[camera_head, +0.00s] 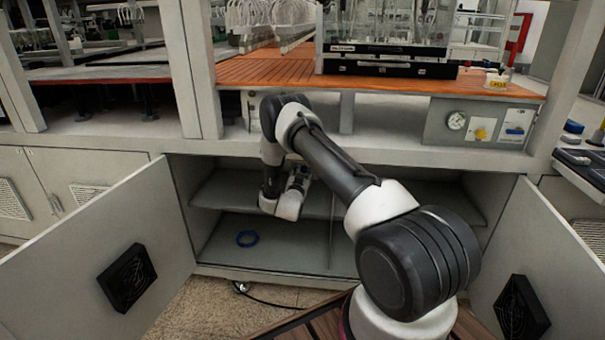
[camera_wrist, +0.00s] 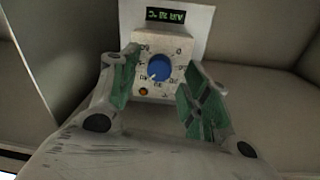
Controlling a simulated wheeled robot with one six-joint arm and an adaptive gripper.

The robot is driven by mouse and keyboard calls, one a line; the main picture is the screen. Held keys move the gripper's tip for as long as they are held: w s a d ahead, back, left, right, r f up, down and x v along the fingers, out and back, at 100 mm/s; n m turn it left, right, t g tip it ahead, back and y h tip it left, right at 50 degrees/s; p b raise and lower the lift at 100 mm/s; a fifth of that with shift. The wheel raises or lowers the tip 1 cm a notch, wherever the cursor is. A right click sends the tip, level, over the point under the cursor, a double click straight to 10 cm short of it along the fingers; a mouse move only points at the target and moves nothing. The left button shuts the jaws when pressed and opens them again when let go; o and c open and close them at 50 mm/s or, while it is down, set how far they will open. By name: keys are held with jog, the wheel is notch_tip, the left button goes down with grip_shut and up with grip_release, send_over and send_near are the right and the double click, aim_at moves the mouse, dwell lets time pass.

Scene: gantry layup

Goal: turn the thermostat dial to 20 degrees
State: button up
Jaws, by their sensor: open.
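The thermostat (camera_wrist: 172,46) is a pale box on a white backing plate in the wrist view. Its round blue dial (camera_wrist: 159,68) is ringed by small printed marks, too small to read surely. A pale pointer mark seems to show toward the dial's lower left. A small display with green text (camera_wrist: 166,15) sits above, appearing upside down, and an orange lamp (camera_wrist: 143,91) sits below left. My gripper (camera_wrist: 158,62) is open, its green-padded fingers on either side of the dial, apart from it. In the head view my gripper (camera_head: 291,192) is inside the open cabinet; the thermostat cannot be made out there.
The cabinet's left door (camera_head: 90,245) and right door (camera_head: 545,260) stand open. A wooden worktop (camera_head: 270,70) is above. A panel with a gauge (camera_head: 456,121) and a yellow knob (camera_head: 481,133) is at right.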

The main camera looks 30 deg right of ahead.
jog(key=shift+w+d, duration=0.35)
jog(key=shift+w, duration=0.05)
jog(key=c, duration=1)
jog(key=shift+c, duration=0.2)
jog(key=shift+n, duration=0.4)
jog(key=shift+f+n+t, duration=0.1)
jog(key=shift+n+t, duration=0.4)
jog(key=shift+n, duration=8.2)
